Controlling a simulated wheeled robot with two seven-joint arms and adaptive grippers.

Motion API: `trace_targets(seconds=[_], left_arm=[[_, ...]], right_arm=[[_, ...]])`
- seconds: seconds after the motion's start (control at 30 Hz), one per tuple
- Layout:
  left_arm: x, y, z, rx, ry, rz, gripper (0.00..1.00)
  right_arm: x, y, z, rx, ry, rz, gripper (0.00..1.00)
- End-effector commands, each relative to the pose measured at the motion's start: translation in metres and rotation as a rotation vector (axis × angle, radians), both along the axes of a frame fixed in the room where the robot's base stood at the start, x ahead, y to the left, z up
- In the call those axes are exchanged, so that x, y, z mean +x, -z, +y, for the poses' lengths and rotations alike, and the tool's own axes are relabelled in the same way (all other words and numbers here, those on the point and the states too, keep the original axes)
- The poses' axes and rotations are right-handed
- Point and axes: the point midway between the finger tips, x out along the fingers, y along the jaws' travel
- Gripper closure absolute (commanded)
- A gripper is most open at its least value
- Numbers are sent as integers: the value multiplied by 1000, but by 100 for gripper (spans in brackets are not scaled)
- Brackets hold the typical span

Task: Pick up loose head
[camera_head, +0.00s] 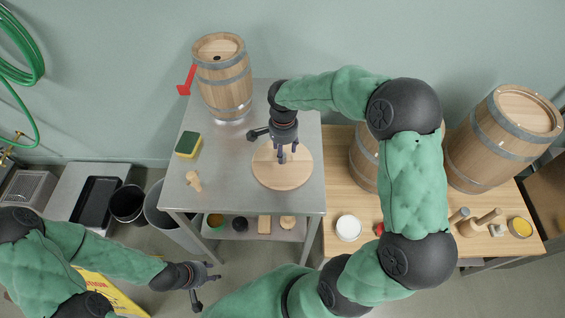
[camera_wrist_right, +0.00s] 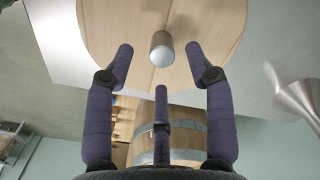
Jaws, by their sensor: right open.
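The loose head is a round, pale wooden disc (camera_head: 272,178) lying flat on the steel table. In the right wrist view the disc (camera_wrist_right: 95,30) fills the top, with a short cylindrical knob (camera_wrist_right: 161,50) standing out from its middle. My right gripper (camera_head: 284,155) is over the disc, fingers pointing down at it. In the right wrist view its fingers (camera_wrist_right: 160,62) are spread open around the knob, with gaps on both sides and nothing held. My left gripper (camera_head: 203,287) hangs low at the front left, away from the table, its fingers apart and empty.
A barrel (camera_head: 222,80) stands at the table's back with a red piece (camera_head: 187,80) beside it. The wooden bench (camera_head: 400,225) on the right holds more barrels, a white round container (camera_head: 348,228) and tools.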

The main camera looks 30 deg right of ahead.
Motion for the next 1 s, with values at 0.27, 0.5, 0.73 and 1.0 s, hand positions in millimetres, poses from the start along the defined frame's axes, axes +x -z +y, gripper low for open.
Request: trace_targets(seconds=[0.27, 0.5, 0.73, 1.0], left_arm=[[0, 9, 0, 0, 0, 0, 60], [0, 9, 0, 0, 0, 0, 60], [0, 9, 0, 0, 0, 0, 60], [0, 9, 0, 0, 0, 0, 60]], right_arm=[[2, 39, 1, 0, 0, 3, 46], [2, 40, 1, 0, 0, 0, 46], [2, 40, 1, 0, 0, 1, 100], [3, 39, 1, -1, 0, -1, 100]])
